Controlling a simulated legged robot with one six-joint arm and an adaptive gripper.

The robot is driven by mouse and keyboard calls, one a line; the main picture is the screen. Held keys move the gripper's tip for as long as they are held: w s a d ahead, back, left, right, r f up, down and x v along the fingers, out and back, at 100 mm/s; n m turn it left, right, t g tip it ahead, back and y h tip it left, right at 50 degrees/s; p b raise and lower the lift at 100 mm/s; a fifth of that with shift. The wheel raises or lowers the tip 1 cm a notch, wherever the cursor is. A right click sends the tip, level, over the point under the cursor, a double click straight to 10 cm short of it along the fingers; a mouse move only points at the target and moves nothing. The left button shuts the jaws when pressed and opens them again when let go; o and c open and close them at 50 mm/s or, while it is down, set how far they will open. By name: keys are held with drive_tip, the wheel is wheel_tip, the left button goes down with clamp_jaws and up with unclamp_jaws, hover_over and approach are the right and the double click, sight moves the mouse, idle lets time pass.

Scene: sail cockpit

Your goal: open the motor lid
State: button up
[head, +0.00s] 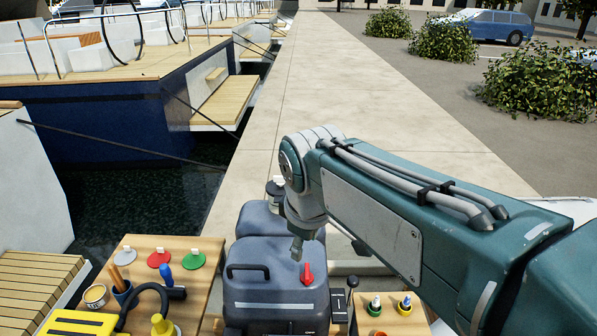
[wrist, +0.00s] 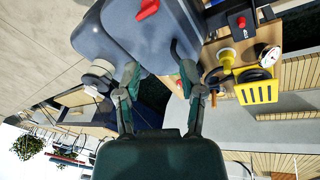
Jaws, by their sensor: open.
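The motor (head: 275,292) is a blue-grey cowled unit at the bottom centre of the head view. Its lid (head: 262,252) looks closed and bears a black handle (head: 248,268) on the left and a red lever (head: 307,274) on the right. In the wrist view the motor (wrist: 110,35) fills the top, with the red lever (wrist: 147,9) at the edge. My gripper (wrist: 160,76) is open and empty, its two fingers apart. In the head view, my gripper (head: 297,248) points down above the motor, just behind the red lever; contact cannot be told.
A wooden bench (head: 185,250) left of the motor holds coloured discs, a tin, tools and a yellow item (head: 78,322). Small bottles (head: 405,304) stand to the right. Dark water (head: 130,205) and a blue-hulled boat (head: 120,120) lie left; the pale quay (head: 340,90) ahead is clear.

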drive_tip(key=s+d+f+m+t, duration=0.1)
drive_tip(key=s+d+f+m, duration=0.1)
drive_tip(key=s+d+m, duration=0.3)
drive_tip(key=s+d+f+m+t, duration=0.1)
drive_tip(key=s+d+f+m, duration=0.2)
drive_tip(key=s+d+m, duration=0.2)
drive_tip(key=s+d, duration=0.2)
drive_tip(key=d, duration=0.1)
drive_tip(key=shift+s+d+m, duration=0.2)
drive_tip(key=shift+s+m, duration=0.1)
drive_tip(key=shift+m, duration=0.1)
drive_tip(key=shift+s+f, duration=0.15)
drive_tip(key=shift+s, duration=0.05)
clamp_jaws()
drive_tip(key=n+t, duration=0.9)
drive_tip(key=n, duration=2.6)
approach(242, 287)
drive_tip(key=shift+h, duration=0.4)
drive_tip(key=x, duration=0.3)
drive_tip(key=r+x, duration=0.1)
drive_tip(key=x, duration=0.5)
drive_tip(key=shift+w+a+r, duration=0.25)
drive_tip(key=shift+w+r, duration=0.1)
drive_tip(key=shift+w, duration=0.1)
